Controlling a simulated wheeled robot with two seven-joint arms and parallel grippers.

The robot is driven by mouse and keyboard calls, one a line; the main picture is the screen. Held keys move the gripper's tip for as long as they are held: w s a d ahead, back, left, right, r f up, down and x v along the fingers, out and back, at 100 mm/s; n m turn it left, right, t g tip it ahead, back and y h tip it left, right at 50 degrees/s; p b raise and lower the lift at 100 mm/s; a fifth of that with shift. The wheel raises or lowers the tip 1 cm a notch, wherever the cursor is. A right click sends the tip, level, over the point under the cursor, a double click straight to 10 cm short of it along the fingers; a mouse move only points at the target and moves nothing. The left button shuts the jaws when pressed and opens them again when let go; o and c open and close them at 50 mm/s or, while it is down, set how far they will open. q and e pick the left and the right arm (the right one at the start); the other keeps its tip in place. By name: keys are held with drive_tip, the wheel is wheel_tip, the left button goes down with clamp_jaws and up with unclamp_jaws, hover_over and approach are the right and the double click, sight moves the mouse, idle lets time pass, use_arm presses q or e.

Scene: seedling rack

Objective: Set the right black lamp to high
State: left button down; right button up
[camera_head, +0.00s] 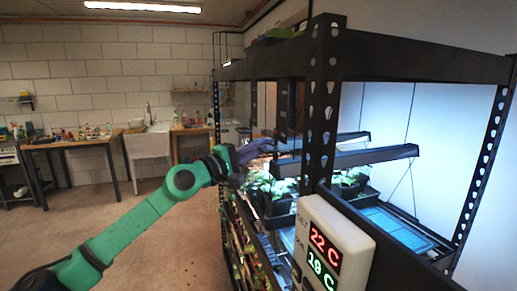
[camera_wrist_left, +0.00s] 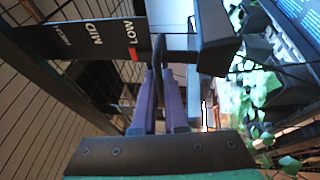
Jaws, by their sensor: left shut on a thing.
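Two black lamps hang in the rack. The nearer, right black lamp (camera_head: 345,159) is a long bar over the plants, and the other lamp (camera_head: 345,138) hangs behind it. In the left wrist view a black scale plate (camera_wrist_left: 85,40) carries the words LOW and MID and a third word, partly cut off, at its far end. A red mark (camera_wrist_left: 134,54) sits beside LOW. My left gripper (camera_head: 260,146) reaches the lamps' left ends; its purple fingers also show in the left wrist view (camera_wrist_left: 160,92), shut on a dark upright handle (camera_wrist_left: 157,48) at the LOW end.
The black rack post (camera_head: 322,110) stands right of my left gripper. A white box (camera_head: 330,245) with red and green digits is in front. Plants (camera_head: 270,187) grow below the lamps. A blue tray (camera_head: 400,228) lies at right. The floor at left is open.

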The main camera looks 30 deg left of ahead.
use_arm(q)
wheel_tip(320, 180, up, 11)
drive_tip(key=p, duration=0.6)
drive_tip(key=shift+f, duration=0.2)
drive_tip(key=shift+s+a, duration=0.1)
drive_tip(key=shift+a, duration=0.05)
drive_tip(key=c, duration=1)
unclamp_jaws()
drive_tip(key=shift+o, duration=0.2)
drive_tip(key=shift+f, duration=0.1)
